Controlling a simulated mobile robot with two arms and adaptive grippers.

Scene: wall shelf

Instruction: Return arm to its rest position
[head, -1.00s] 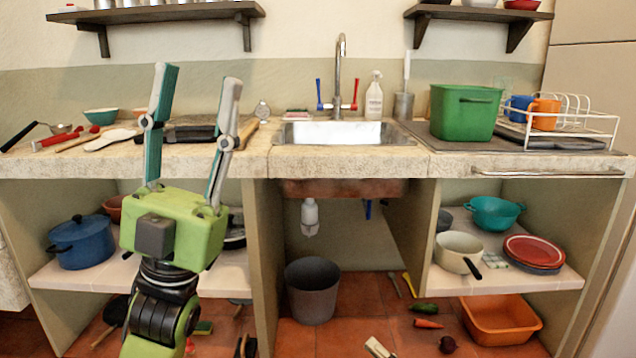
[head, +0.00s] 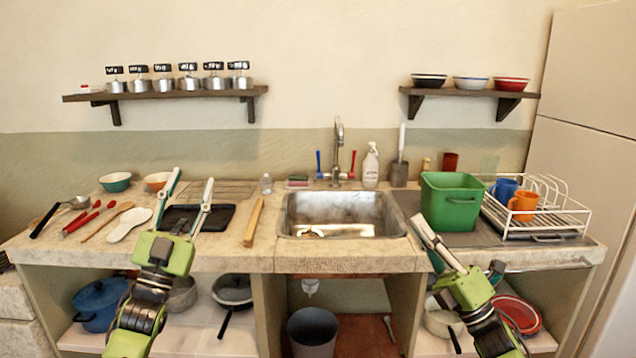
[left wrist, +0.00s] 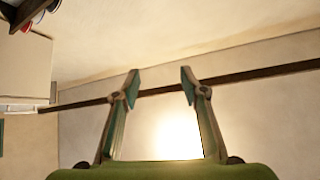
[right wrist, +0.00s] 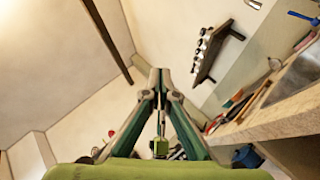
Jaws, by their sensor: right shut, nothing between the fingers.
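My left gripper (head: 190,205) is open and empty, pointing up in front of the left part of the counter in the head view. My right gripper (head: 422,226) is shut and empty in front of the counter's front edge, below the green bin, tilted up and to the left. In the right wrist view its fingertips (right wrist: 160,78) meet, with nothing between them.
The stone counter (head: 345,262) runs across, with a sink (head: 340,225) in the middle. A green bin (head: 450,203) and white dish rack (head: 560,220) stand right. Utensils lie left. Wall shelves (head: 165,94) hang above; cookware fills the shelves below.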

